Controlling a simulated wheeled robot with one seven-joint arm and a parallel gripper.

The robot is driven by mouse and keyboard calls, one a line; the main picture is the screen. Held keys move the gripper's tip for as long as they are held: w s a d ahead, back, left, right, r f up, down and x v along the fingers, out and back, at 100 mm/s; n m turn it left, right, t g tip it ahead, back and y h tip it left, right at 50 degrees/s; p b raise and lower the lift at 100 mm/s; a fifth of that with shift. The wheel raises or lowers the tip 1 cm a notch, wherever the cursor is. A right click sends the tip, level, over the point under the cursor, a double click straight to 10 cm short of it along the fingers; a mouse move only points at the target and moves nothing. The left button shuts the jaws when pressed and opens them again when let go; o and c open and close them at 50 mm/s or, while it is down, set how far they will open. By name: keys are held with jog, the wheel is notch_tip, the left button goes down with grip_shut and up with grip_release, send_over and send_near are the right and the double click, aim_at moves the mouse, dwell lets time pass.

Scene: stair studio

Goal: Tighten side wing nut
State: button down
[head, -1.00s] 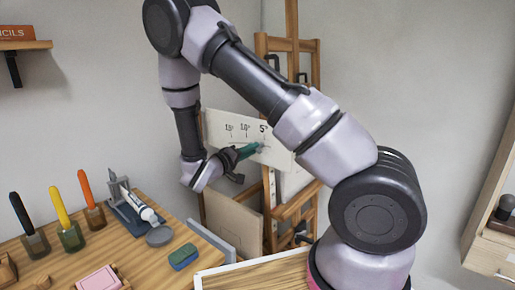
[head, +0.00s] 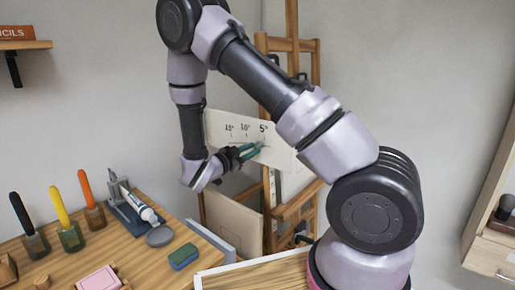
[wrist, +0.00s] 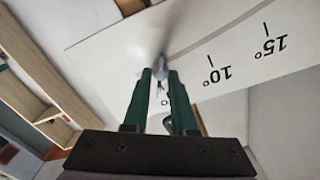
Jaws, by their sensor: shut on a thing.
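The wing nut (wrist: 160,64) is a small grey metal piece, blurred in the wrist view, between the tips of my green fingers. My gripper (wrist: 160,74) is shut on it, in front of the white angle plate (wrist: 115,55). The plate's 10° and 15° marks appear upside down there. In the head view my gripper (head: 258,147) reaches the plate (head: 222,126) just below its 5° mark. The nut cannot be made out in that view. The plate is on the wooden easel (head: 270,45).
Flat panels (head: 233,220) lean below the plate. A wooden cabinet (head: 490,252) stands at right.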

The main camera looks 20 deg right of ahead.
jog(key=c, duration=1)
grip_release()
jog(key=shift+o, duration=0.2)
jog(key=v, duration=0.6)
jog(key=s+d+r+n+g+y, duration=0.3)
jog(key=s+d+r+g+y, duration=0.3)
jog(key=s+d+r+g, duration=0.55)
jog(key=s+a+r+n+t+y, duration=0.4)
jog(key=s+r+n+t+y, duration=0.4)
jog(key=r+y, duration=0.3)
notch_tip(320, 180, up, 3)
jog(key=shift+s+f+n+t, duration=0.2)
jog(key=shift+s+n+t, duration=0.15)
jog(key=shift+s+n, duration=0.4)
